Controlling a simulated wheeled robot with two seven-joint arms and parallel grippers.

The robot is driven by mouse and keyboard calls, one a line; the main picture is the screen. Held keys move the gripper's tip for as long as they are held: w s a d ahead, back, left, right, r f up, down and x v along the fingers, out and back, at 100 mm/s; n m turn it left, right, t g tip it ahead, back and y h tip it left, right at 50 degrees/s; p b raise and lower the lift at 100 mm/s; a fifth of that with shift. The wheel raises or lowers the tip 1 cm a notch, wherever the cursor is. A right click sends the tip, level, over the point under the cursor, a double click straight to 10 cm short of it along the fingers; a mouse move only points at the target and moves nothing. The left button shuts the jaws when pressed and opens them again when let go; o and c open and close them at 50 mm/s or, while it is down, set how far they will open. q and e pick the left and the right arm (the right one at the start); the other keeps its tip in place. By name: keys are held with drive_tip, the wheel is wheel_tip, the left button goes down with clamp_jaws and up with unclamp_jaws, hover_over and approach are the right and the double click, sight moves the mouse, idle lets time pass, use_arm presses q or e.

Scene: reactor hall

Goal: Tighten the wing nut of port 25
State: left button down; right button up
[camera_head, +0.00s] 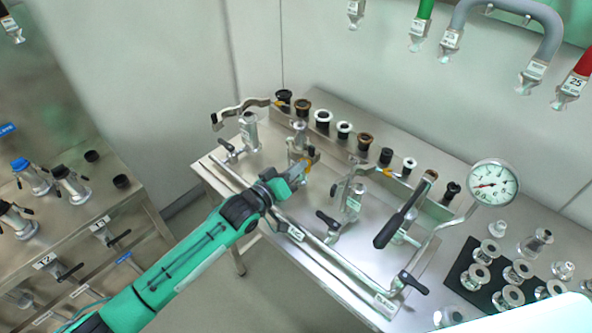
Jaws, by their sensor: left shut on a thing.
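My left gripper (302,168) reaches in from the lower left over the steel bench. Its jaws are shut on a small part at the middle upright fitting (297,142) of the pipe manifold (335,262). This part appears to be the wing nut, but the fingers mostly hide it. A small yellow-orange piece (309,163) shows beside the fingertips. The only readable 25 is on the tag (574,84) of the red hose (582,66) at the upper right, apart from the gripper. My right gripper is not in view.
A row of black, white and brown caps (343,129) stands behind the fitting. A black-handled lever (398,222) and a pressure gauge (493,183) stand to the right. Flanged fittings (476,277) sit on a black mat. Another bench (60,225) with valves is at left.

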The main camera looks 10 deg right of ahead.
use_arm(q)
drive_tip(key=m+b, duration=0.1)
drive_tip(key=m, duration=0.3)
drive_tip(key=shift+s+m, duration=0.15)
drive_tip(key=shift+m, duration=0.25)
drive_tip(key=m, duration=0.3)
drive_tip(key=shift+s+d, duration=0.1)
drive_tip(key=shift+d, duration=0.05)
drive_tip(key=shift+m+b, duration=0.35)
drive_tip(key=shift+m, duration=0.75)
drive_tip(key=shift+r, duration=0.1)
drive_tip(key=c, duration=1.6)
unclamp_jaws()
drive_tip(key=shift+s, duration=0.1)
